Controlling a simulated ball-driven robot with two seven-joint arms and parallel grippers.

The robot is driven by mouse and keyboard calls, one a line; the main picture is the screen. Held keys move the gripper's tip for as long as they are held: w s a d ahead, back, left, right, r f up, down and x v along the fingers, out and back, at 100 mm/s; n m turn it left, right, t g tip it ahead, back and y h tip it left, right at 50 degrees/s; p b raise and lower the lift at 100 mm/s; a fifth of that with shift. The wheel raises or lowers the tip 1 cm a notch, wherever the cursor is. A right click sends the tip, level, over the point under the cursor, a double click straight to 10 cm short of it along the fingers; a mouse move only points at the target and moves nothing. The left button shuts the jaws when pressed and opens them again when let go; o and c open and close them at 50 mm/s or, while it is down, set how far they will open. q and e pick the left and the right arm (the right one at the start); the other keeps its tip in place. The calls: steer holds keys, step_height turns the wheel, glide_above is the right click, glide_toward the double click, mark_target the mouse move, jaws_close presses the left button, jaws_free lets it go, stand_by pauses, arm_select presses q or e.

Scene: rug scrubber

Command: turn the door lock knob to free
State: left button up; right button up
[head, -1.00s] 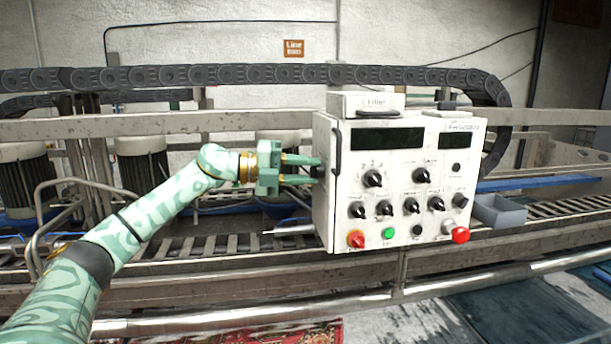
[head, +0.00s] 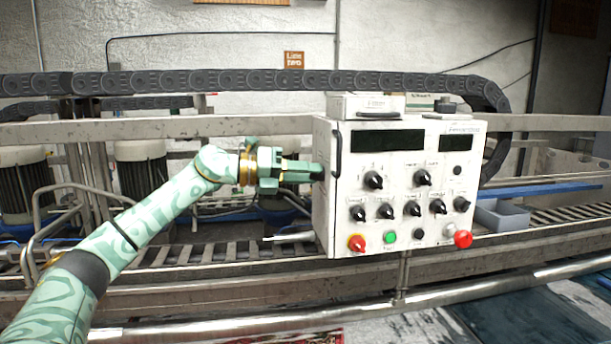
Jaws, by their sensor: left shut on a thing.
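My left gripper (head: 300,172) is at the left side of a white control box (head: 322,225). Its fingers are closed together on a small dark knob (head: 318,172) on the box's side face, which looks like the door lock knob. The fingers and the steep viewing angle hide most of the knob, so I cannot tell which way it points. My right gripper is not in view.
A black handle (head: 337,155) sticks out close to my fingers. A grey bin (head: 503,216) stands at the right.

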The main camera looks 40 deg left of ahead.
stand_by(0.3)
arm_select(q)
steer(key=o, duration=0.9)
steer(key=shift+s, duration=0.1)
steer(key=shift+o, duration=0.2)
steer(key=shift+s+a+f+b, duration=0.1)
steer(key=shift+s+a+b, duration=0.2)
steer(key=shift+a+b, duration=0.15)
steer(key=b+v, duration=1)
steer(key=v, duration=0.5)
steer(key=shift+s, duration=0.25)
steer(key=shift+d, duration=0.1)
